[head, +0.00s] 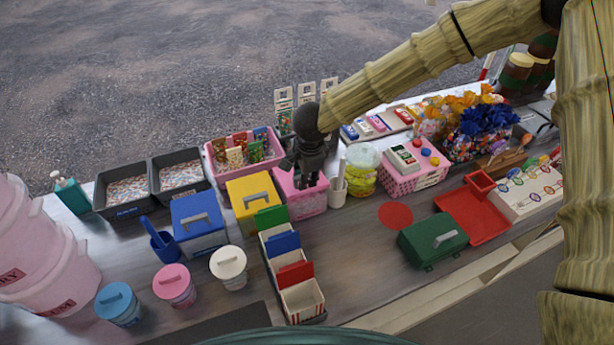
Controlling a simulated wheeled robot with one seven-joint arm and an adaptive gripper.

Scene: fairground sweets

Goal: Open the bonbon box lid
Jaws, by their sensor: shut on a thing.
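A pink box (311,205) stands in the row of lidded boxes on the counter, to the right of the yellow box (256,212). My gripper (307,181) points down at its top and is shut, seemingly on the handle of the pink box's lid. My gripper hides the handle and much of the lid, so I cannot tell whether the lid is raised. The labels are too small to read, so which box is the bonbon box is not plain.
A blue box (198,225) stands further left. A white cup (338,192) stands close to the pink box's right side, and a pink tray of sweets (217,172) behind it. In front is a divided holder (301,300). A green box (431,247) stands at right.

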